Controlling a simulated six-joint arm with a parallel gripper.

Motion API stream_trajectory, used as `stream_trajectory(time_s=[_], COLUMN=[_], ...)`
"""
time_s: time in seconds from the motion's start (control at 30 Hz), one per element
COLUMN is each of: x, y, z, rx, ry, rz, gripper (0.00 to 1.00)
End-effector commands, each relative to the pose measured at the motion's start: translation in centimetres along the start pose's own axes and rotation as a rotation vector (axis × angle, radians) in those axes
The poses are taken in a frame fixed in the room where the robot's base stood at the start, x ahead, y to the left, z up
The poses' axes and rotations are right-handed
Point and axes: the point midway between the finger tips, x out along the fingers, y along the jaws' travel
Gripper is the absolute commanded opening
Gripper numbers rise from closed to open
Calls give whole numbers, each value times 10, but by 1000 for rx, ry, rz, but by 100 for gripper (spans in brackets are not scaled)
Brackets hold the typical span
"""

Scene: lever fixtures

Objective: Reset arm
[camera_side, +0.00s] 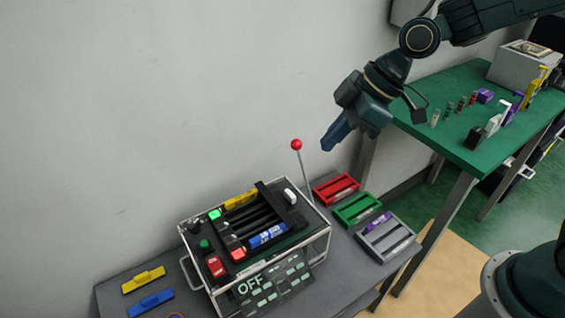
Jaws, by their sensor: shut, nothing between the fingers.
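My gripper (334,140) is shut and empty. It hangs in the air above the table, to the right of the red-knobbed lever and slightly higher than its knob in the picture. The lever (298,150) is a thin upright rod with a red ball on top, at the right side of the fixture box. The gripper and the lever look apart. The fixture box (325,236) has a metal frame, dark slots, coloured blocks and a front panel reading OFF.
Red (323,195), green (345,217) and grey (400,250) trays stand right of the box. Yellow (143,279) and blue (150,303) handled pieces lie at its left. A green table (440,85) with small items stands at the back right. A wall is behind.

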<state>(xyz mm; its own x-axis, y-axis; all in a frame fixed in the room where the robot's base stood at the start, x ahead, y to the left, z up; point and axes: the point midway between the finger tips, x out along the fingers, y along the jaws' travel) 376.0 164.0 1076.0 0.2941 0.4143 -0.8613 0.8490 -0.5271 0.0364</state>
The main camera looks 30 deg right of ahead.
Motion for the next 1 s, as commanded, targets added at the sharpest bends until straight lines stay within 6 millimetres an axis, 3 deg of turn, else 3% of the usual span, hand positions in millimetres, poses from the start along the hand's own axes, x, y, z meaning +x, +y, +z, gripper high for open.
stream_trajectory(time_s=[0.1, 0.5, 1.0], x=[-28, -107, -172], y=[-1, -18, -62], z=[13, 69, 148], rx=[75, 364, 766], ry=[-19, -69, -67], rz=[53, 221, 415], gripper=[0, 0, 0])
